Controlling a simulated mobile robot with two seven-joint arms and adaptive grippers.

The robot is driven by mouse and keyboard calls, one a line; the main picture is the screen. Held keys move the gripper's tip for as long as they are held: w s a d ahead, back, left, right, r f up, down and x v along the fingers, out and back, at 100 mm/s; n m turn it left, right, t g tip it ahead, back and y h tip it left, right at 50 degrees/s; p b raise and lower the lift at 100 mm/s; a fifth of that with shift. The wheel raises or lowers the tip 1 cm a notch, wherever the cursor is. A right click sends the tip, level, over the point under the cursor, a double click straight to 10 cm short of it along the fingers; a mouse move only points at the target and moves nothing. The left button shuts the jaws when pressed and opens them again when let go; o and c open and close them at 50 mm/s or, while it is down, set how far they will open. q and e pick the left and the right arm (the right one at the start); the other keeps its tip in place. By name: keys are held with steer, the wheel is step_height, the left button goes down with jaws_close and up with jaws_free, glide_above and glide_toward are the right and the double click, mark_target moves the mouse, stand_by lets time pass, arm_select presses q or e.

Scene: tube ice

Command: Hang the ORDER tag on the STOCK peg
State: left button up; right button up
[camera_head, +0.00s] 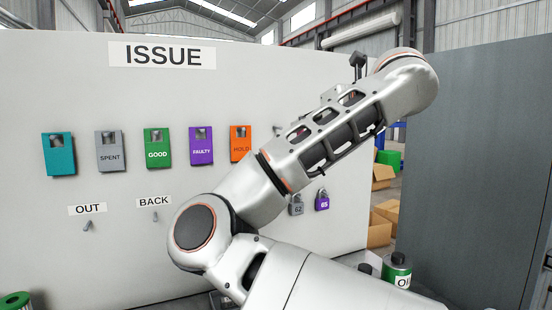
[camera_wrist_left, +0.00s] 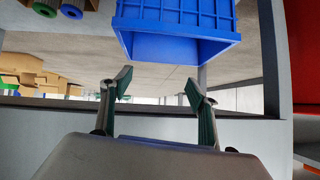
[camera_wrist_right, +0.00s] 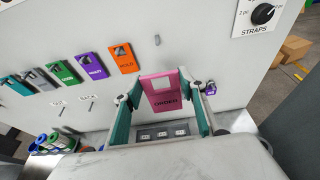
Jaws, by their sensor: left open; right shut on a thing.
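In the right wrist view, my right gripper (camera_wrist_right: 163,92) is shut on the pink ORDER tag (camera_wrist_right: 161,103), which has a hole near its top. The tag is held in front of the white board, apart from it. A bare peg (camera_wrist_right: 157,40) sticks out to the right of the orange HOLD tag (camera_wrist_right: 123,59). No STOCK label is readable in any view. In the head view my arm covers part of the board, and neither gripper can be made out. In the left wrist view, my left gripper (camera_wrist_left: 158,84) is open and empty, below a blue crate (camera_wrist_left: 178,32).
Teal, SPENT (camera_head: 110,158), GOOD (camera_head: 158,154) and FAULTY (camera_head: 201,152) tags hang under the ISSUE sign (camera_head: 163,54). The OUT (camera_head: 87,225) and BACK (camera_head: 155,216) pegs are bare. Padlocks (camera_head: 321,203) hang at lower right. A grey panel (camera_head: 470,170) stands right.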

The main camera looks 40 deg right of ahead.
steer(key=b, duration=0.2)
glide_toward(279, 128)
step_height(279, 128, down, 2)
steer(key=w+d, duration=0.1)
steer(key=w, duration=0.2)
steer(key=w+d, duration=0.1)
steer(key=w, duration=0.2)
steer(key=w+d+b, duration=0.1)
steer(key=w, duration=0.2)
steer(key=shift+w+d, duration=0.4)
steer(key=shift+w+f, duration=0.15)
steer(key=shift+f, duration=0.3)
steer(key=o, duration=0.8)
steer(key=shift+o, duration=0.2)
steer(key=shift+s+r, duration=0.1)
steer(key=shift+s, duration=0.15)
arm_select(q)
steer(key=shift+a+f+p, duration=0.1)
steer(key=shift+f+p, duration=0.25)
steer(key=shift+f, duration=0.55)
arm_select(e)
steer(key=v, duration=0.7)
steer(key=shift+r, duration=0.35)
